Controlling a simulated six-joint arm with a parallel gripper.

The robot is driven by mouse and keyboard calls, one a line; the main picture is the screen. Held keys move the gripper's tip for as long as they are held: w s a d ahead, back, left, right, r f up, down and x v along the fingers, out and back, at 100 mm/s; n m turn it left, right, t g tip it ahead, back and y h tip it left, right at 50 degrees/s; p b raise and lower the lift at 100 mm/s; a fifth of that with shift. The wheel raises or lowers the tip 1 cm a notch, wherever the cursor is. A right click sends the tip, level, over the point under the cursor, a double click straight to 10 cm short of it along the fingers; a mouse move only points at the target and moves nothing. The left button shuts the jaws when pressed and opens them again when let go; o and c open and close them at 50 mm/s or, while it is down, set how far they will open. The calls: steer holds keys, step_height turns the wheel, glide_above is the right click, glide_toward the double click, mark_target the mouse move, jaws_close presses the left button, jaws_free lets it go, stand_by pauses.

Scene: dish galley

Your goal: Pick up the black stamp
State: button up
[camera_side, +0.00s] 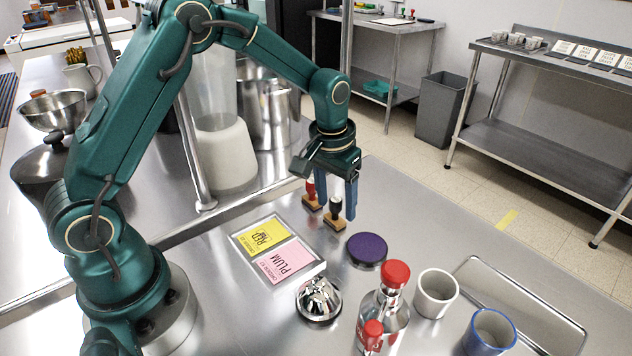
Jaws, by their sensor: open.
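The black stamp (335,208) has a black knob on a wooden base and stands upright on the steel counter. The red stamp (311,195), with a red handle and wooden base, stands just to its left. My gripper (337,192) is open, with its blue fingers pointing down at the stamps. One finger is to the right of the black stamp's knob; the other is between or behind the two stamps. I cannot tell whether the fingers touch either stamp.
A purple round pad (367,249) lies close to the right. A tray with yellow and pink cards (320,268) is to the left. A metal juicer (318,298), a red-capped bottle (385,310), a white cup (436,293) and a blue-rimmed cup (489,332) stand in front.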

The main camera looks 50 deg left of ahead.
mark_target(339, 197)
jaws_close()
stand_by(0.3)
steer(key=shift+r, duration=0.6)
step_height(339, 197, up, 3)
steer(key=shift+w+r, duration=0.1)
steer(key=s+a+r, duration=0.5)
steer(key=a+r, duration=0.1)
steer(key=a, duration=0.4)
steer(key=shift+s+a+r, duration=0.15)
steer(key=shift+s+r, duration=0.15)
